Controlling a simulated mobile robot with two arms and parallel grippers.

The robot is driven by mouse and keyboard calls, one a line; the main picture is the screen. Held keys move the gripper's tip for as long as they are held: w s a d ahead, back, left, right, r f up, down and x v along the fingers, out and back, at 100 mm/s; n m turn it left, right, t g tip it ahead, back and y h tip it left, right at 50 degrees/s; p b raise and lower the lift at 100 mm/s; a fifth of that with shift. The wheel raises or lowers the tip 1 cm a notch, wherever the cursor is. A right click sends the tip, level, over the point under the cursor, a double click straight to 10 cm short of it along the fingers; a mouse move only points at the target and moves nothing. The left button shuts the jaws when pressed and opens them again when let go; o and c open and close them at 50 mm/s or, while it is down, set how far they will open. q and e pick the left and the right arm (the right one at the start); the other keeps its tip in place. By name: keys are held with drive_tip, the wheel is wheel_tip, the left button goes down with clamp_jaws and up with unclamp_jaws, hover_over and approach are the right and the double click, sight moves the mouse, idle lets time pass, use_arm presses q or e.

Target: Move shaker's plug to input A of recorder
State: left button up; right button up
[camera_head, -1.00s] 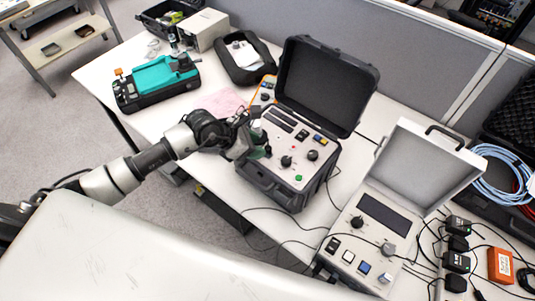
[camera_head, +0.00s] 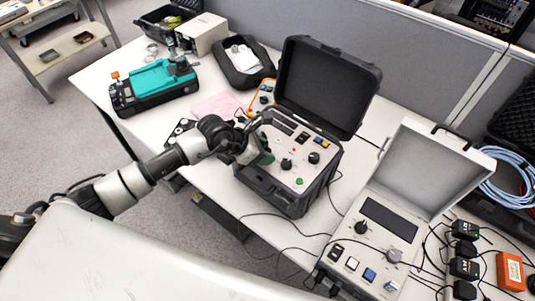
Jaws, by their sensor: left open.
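A black open case (camera_head: 321,170) with a light control panel stands in the middle of the table. A grey open case (camera_head: 388,232) with a dark display, knobs and square buttons stands to its lower right. I cannot read labels to tell which is the shaker or the recorder. Thin black cables (camera_head: 283,218) run between the two cases along the table's front edge; no plug can be made out clearly. My left gripper (camera_head: 262,157) is open at the left part of the black case's panel, partly hiding it. Contact is unclear. My right gripper is not in view.
A teal and black device (camera_head: 155,84), a pink sheet (camera_head: 217,106), an orange-edged meter (camera_head: 262,98) and a black tray (camera_head: 246,64) lie behind my left arm. Black adapters (camera_head: 464,248) and an orange box (camera_head: 510,271) lie at the right. A grey partition (camera_head: 420,60) borders the back.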

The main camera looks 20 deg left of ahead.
use_arm(q)
drive_tip(key=shift+c, duration=0.2)
clamp_jaws()
drive_tip(key=shift+r+p, duration=0.35)
drive_tip(key=shift+r, duration=0.4)
idle(0.6)
drive_tip(key=shift+r, duration=0.1)
drive_tip(key=shift+r+p, duration=1.2)
drive_tip(key=shift+r, duration=0.5)
